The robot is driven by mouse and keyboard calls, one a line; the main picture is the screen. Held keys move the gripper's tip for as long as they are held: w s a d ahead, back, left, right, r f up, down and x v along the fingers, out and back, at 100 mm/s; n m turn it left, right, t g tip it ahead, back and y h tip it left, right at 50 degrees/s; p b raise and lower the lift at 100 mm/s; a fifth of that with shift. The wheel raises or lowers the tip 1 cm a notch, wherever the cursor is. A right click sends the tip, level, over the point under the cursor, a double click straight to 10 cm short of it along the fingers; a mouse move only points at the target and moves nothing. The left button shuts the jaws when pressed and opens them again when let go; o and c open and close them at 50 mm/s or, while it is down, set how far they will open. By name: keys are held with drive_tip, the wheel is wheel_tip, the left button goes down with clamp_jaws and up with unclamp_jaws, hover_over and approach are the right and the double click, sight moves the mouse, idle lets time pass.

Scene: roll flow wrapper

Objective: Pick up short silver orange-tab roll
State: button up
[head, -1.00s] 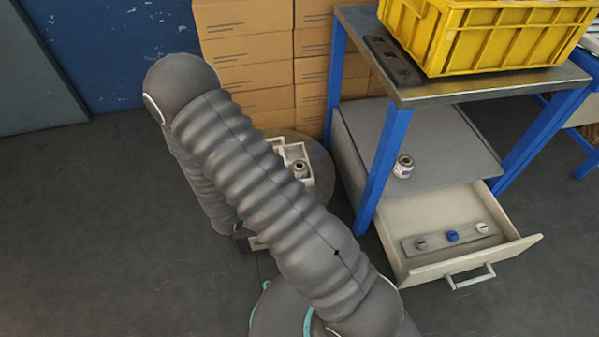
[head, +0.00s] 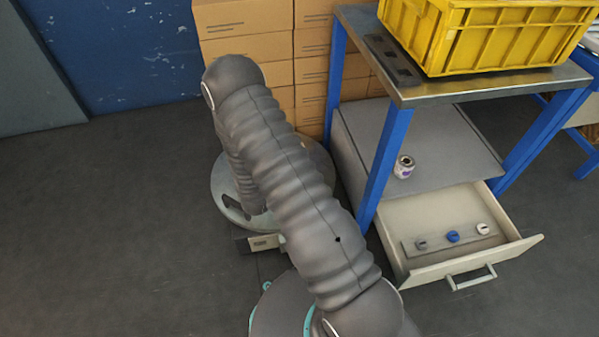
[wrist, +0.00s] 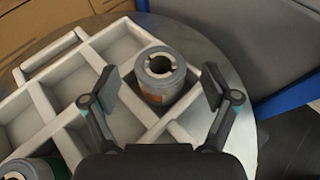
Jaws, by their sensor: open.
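A short silver-grey roll (wrist: 160,78) with a hollow core and an orange patch low on its near side shows in the wrist view. It stands upright in a corner compartment of a white divided tray (wrist: 65,73). My gripper (wrist: 162,92) is open, with one finger on each side of the roll. Gaps show between the fingers and the roll, though the height of the fingertips over it is hard to tell. In the head view my arm hides the roll, the tray and the gripper.
The tray lies on a round metal table (head: 222,192). A green-marked roll (wrist: 30,168) sits at the wrist view's lower left. In the head view, cardboard boxes (head: 245,45) stand behind, and a blue-legged bench (head: 465,88) and open drawer (head: 470,262) are at right.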

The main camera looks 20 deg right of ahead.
drive_tip(key=shift+x, duration=1.35)
drive_tip(key=c, duration=1.4)
drive_tip(key=shift+o, duration=0.2)
